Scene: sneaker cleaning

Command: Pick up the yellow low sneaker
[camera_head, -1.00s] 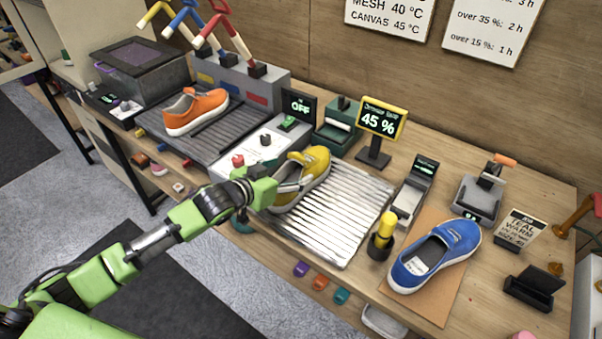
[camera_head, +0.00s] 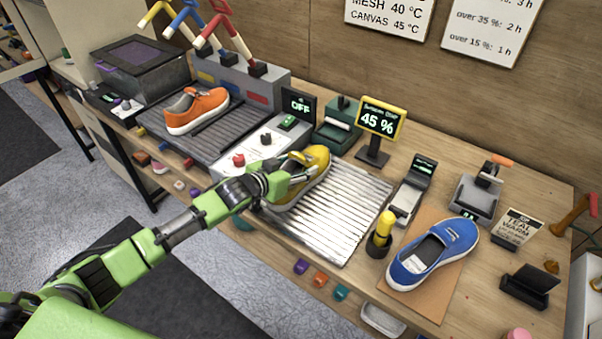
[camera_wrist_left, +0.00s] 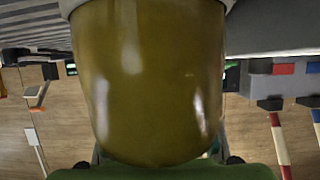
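The yellow low sneaker (camera_head: 318,160) rests on the left part of the ribbed metal rack, in the middle of the table. My left gripper (camera_head: 305,180) is at its near side, with a finger along the shoe's lower side. In the left wrist view the yellow sneaker (camera_wrist_left: 150,80) fills the middle, very close to the camera. Dark finger parts show at both sides of its lower end; the fingertips are hidden by the shoe, so their grip is unclear. My right gripper is out of view.
The metal rack (camera_head: 345,215) is bare right of the shoe. An orange sneaker (camera_head: 197,112) sits on a dark grate at left, a blue sneaker (camera_head: 450,240) on a brown mat at right. A control box (camera_head: 262,143) and a "45 %" display (camera_head: 381,120) stand behind the rack.

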